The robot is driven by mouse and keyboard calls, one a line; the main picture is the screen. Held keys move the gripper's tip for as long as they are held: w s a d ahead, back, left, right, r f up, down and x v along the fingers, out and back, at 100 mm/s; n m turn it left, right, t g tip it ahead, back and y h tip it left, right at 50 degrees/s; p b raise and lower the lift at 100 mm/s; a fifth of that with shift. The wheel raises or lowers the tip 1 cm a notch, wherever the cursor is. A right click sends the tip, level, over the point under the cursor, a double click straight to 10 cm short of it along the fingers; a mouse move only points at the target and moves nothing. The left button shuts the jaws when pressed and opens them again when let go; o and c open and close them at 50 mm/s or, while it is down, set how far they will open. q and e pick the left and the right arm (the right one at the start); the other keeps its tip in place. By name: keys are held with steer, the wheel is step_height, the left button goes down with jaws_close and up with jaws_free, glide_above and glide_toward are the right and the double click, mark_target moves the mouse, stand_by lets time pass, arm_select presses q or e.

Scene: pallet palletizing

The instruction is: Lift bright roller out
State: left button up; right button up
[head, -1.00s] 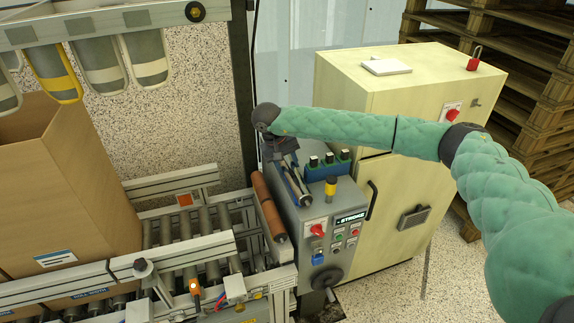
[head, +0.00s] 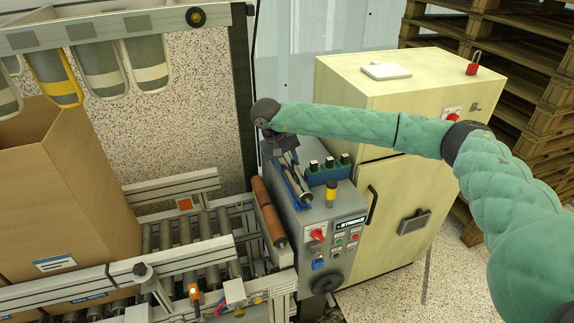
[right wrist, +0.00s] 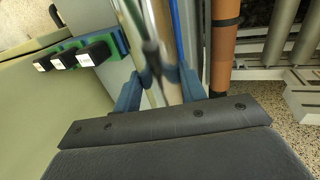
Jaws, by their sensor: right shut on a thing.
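The bright metal roller (head: 296,181) is in my right gripper (head: 286,156), just above a blue holder (head: 291,193) on the grey machine top. In the right wrist view, the roller (right wrist: 151,45) runs lengthwise, blurred, between the blue fingers of my right gripper (right wrist: 160,90), which is shut on it. The roller's near end lies under the gripper in that view. In the head view, the gripper body partly hides the roller's far end. My left gripper is out of view.
An orange-brown roller (head: 267,210) lies left of the machine, beside the conveyor (head: 195,230). A green-and-blue block with black knobs (head: 328,170) and a yellow-black post (head: 331,193) stand close on the right. A cream cabinet (head: 410,140) stands behind them.

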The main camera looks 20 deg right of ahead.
steer(key=shift+r+p, duration=0.3)
steer(key=shift+r, duration=2.1)
